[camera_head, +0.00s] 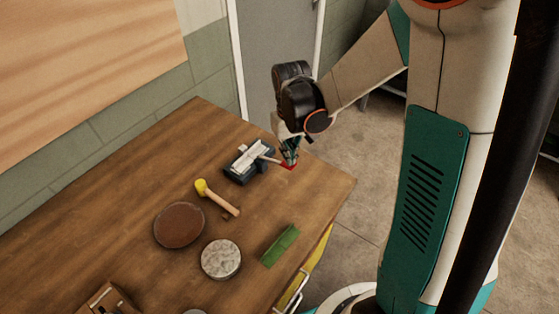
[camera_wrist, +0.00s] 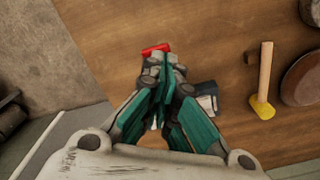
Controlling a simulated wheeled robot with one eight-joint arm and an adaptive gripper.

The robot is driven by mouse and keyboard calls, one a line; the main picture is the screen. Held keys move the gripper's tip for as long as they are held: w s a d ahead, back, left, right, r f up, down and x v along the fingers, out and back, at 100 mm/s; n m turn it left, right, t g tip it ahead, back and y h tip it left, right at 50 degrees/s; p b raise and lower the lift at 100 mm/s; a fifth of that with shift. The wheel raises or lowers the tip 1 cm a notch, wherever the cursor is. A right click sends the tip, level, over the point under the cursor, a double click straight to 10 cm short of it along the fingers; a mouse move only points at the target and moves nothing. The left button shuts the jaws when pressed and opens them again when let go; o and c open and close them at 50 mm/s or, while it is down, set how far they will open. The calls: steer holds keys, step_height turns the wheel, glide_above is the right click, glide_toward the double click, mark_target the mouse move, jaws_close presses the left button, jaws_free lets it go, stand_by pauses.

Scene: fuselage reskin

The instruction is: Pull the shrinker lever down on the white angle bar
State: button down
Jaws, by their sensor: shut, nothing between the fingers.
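The shrinker (camera_head: 248,167) is a dark tool on the wooden table, near the table's far right edge. The white angle bar (camera_head: 249,155) lies across its top. The lever reaches out to the right and ends in a red grip (camera_head: 288,167). My gripper (camera_head: 290,160) is shut and empty, right at the red grip. In the wrist view my gripper (camera_wrist: 164,62) points at the table with its fingertips beside the red grip (camera_wrist: 155,48); I cannot tell whether they touch. Part of the shrinker (camera_wrist: 204,92) shows there, mostly hidden behind the fingers.
A yellow-headed mallet (camera_head: 216,197), a brown round pad (camera_head: 179,225), a grey round disc (camera_head: 221,259) and a green angle piece (camera_head: 280,245) lie nearer on the table. A wooden block (camera_head: 108,300) is at the near left. The table's right edge is close to the lever.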

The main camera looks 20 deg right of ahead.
mark_target(288, 168)
steer(key=shift+f+b, duration=2.75)
steer(key=shift+f, duration=0.6)
steer(key=shift+r, duration=0.1)
steer(key=shift+r+p, duration=3.95)
steer(key=shift+r, duration=1.6)
